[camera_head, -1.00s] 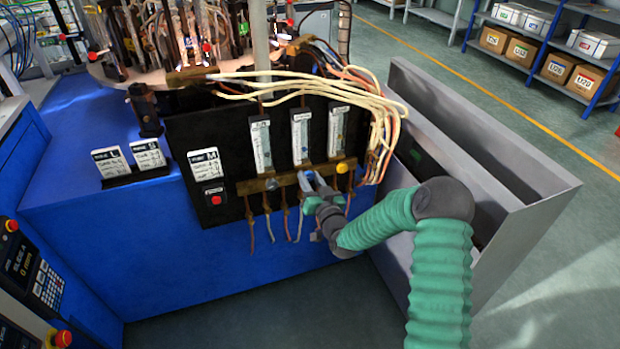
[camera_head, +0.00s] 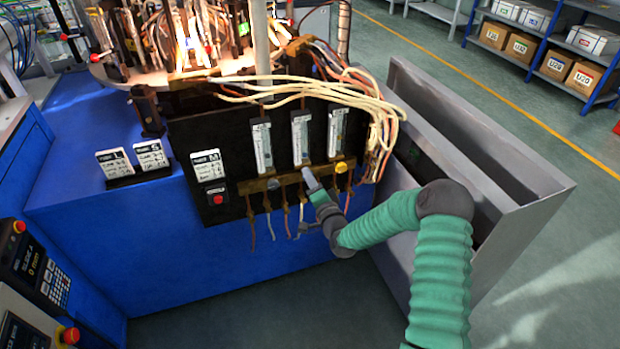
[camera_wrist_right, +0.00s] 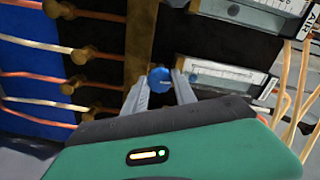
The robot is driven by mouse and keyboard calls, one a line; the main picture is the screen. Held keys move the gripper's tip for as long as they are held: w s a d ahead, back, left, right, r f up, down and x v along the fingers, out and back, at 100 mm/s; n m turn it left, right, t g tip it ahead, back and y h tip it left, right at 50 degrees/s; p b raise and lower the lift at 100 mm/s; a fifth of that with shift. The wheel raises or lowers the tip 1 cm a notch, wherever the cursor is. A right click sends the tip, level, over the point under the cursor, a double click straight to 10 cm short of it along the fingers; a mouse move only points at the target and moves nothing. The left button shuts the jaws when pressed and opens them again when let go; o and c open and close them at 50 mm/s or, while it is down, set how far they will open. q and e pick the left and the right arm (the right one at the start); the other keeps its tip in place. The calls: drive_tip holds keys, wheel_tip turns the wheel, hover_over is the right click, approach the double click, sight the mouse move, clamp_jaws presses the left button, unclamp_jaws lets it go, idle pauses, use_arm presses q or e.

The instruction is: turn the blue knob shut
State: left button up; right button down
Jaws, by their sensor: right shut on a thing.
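The blue knob (camera_wrist_right: 158,78) sits on the brass manifold (camera_wrist_right: 140,40) in the right wrist view. My right gripper (camera_wrist_right: 160,84) has one finger on each side of it and is shut on it. In the head view my right gripper (camera_head: 309,180) reaches the brass bar below the middle flowmeter (camera_head: 300,138) and covers the blue knob there. Its fingers look edge-on, one over the other. My left gripper is not in view.
A grey knob (camera_head: 273,184) and a yellow knob (camera_head: 341,167) flank my gripper on the bar. Thin hoses hang below. Pale cables (camera_head: 330,92) loop above the black panel. A grey metal bin (camera_head: 490,190) stands to the right. A red button (camera_head: 218,199) is left.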

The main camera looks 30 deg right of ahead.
drive_tip(key=shift+d+f+m, duration=0.15)
drive_tip(key=shift+d+m, duration=0.05)
drive_tip(key=shift+m, duration=0.4)
drive_tip(key=shift+s, duration=0.1)
drive_tip(key=c, duration=1.4)
unclamp_jaws()
drive_tip(key=shift+c, duration=0.2)
drive_tip(key=o, duration=0.4)
drive_tip(key=p+v, duration=0.2)
drive_tip(key=v, duration=1.4)
drive_tip(key=shift+s+a, duration=0.15)
drive_tip(key=shift+s, duration=0.2)
